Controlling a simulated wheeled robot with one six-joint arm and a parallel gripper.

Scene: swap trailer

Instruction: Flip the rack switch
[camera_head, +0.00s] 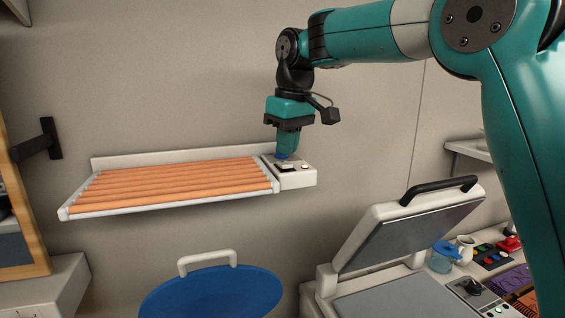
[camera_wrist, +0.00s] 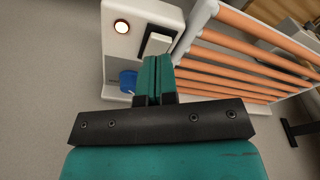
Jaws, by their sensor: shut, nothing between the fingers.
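The rack (camera_head: 170,182) is a wall shelf of orange rods in a pale frame. A white control box (camera_head: 298,180) sits at its right end. In the wrist view the box (camera_wrist: 115,65) carries a pale rocker switch (camera_wrist: 157,44), a round lit lamp (camera_wrist: 121,27) and a blue knob (camera_wrist: 128,80). My gripper (camera_head: 286,154) points down over the box, near the blue knob. In the wrist view my gripper's fingers (camera_wrist: 157,64) are together and empty, just short of the switch. I cannot tell whether they touch the box.
The wall above the rack is bare.

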